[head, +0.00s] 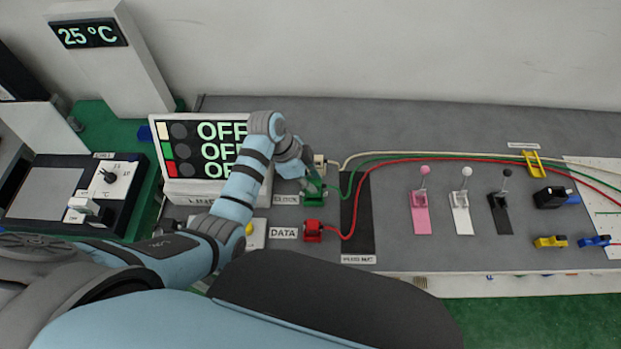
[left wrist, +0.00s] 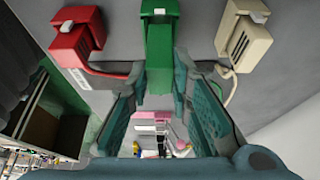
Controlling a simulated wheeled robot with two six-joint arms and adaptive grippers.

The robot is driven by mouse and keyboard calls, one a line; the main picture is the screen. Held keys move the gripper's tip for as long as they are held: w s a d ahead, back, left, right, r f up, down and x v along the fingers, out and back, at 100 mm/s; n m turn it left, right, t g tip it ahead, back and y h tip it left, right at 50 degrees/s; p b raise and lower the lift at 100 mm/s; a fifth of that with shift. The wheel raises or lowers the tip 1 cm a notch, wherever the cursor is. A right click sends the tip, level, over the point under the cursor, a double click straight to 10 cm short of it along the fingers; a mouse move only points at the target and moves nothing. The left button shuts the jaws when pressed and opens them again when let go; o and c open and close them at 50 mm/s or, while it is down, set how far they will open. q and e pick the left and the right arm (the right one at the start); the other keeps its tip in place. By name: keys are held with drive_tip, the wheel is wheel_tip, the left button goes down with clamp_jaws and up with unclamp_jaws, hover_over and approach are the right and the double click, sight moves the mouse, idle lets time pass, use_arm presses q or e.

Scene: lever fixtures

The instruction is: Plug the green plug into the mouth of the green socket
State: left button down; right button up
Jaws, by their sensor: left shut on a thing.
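My left gripper (head: 308,186) reaches in from the left and is shut on the green plug (left wrist: 159,77), which shows between its fingers in the left wrist view. The green socket (head: 313,200) sits on the grey bench by the CLOCK label, right at the fingertips. In the left wrist view the green socket (left wrist: 159,12) and the plug look in line and run together. The fingers hide part of the join, so I cannot tell how deep the plug sits. A green cord (head: 345,184) runs off to the right. My right gripper is not in view.
A red socket (head: 313,226) with a red cord stands in front, and a cream socket (head: 320,163) behind. The OFF display (head: 190,150) is left. A black strip (head: 357,225), pink (head: 421,215), white and black levers, and small yellow and blue items lie right.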

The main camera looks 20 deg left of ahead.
use_arm(q)
drive_tip(key=shift+f+b, duration=0.95)
drive_tip(key=shift+f, duration=0.7)
drive_tip(key=c, duration=1.4)
unclamp_jaws()
drive_tip(key=shift+o, duration=0.2)
drive_tip(key=shift+r, duration=0.15)
drive_tip(key=v, duration=1.1)
drive_tip(key=shift+a+r, duration=0.2)
drive_tip(key=shift+r, duration=0.2)
drive_tip(key=shift+f, duration=0.1)
